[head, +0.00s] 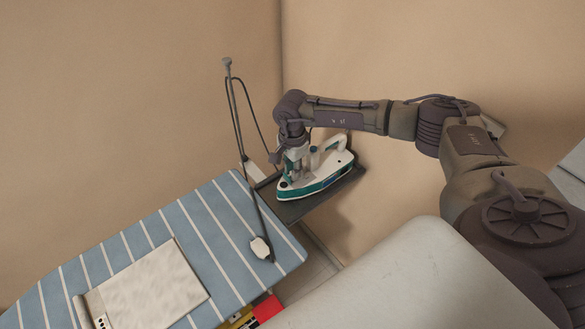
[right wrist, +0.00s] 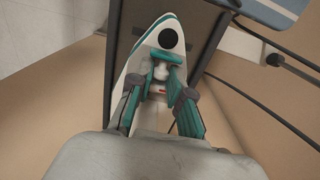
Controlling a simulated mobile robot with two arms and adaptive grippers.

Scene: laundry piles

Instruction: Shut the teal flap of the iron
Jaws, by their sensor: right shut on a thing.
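The iron (head: 318,177), white with a teal base, sits on a dark rest at the right end of the ironing board. My right gripper (head: 291,168) points down over its front end. In the right wrist view the iron's white nose (right wrist: 150,45) carries a round black spot. The teal flap (right wrist: 166,57) shows just behind that spot, between the fingertips of my right gripper (right wrist: 162,78), which is shut on it. The fingers partly hide the flap, so its angle is hard to tell. My left gripper is not in view.
The blue striped ironing board (head: 130,237) holds a pale folded cloth (head: 150,290). A thin cord pole (head: 236,115) with a hanging cable stands left of the iron. Walls close in behind. A white rounded surface (head: 400,280) lies in front.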

